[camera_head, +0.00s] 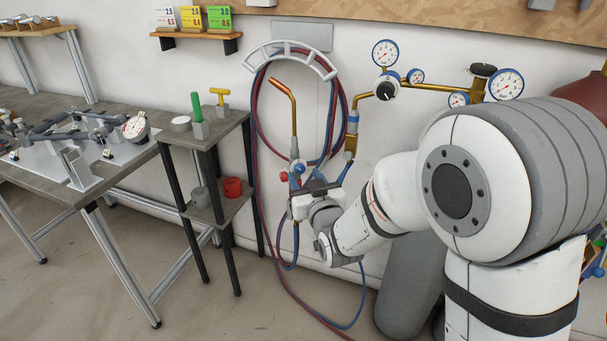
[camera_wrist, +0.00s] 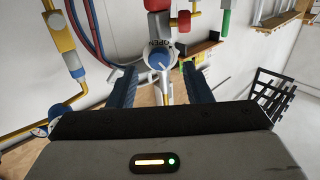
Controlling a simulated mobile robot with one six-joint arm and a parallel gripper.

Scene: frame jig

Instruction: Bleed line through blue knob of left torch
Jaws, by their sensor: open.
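The left torch has a curved copper tip (camera_head: 284,88) and hangs upright against the wall in the head view. Its blue knob (camera_head: 299,168) is at the valve body, close to a red knob (camera_head: 283,176). In the wrist view the blue knob (camera_wrist: 160,59) sits on a white dial lettered OPEN, with a white pointer mark on it. My gripper (camera_wrist: 159,67) is open, with one finger on each side of the blue knob and a visible gap on both sides. In the head view my gripper (camera_head: 308,185) is at the torch's valve body and partly covers it.
Red and blue hoses (camera_head: 256,130) loop over a white wall hanger (camera_head: 290,47). Brass regulators with gauges (camera_head: 385,53) are to the right. A small side stand (camera_head: 218,127) and a workbench (camera_head: 100,185) are to the left. A grey cylinder (camera_head: 408,285) stands below my arm.

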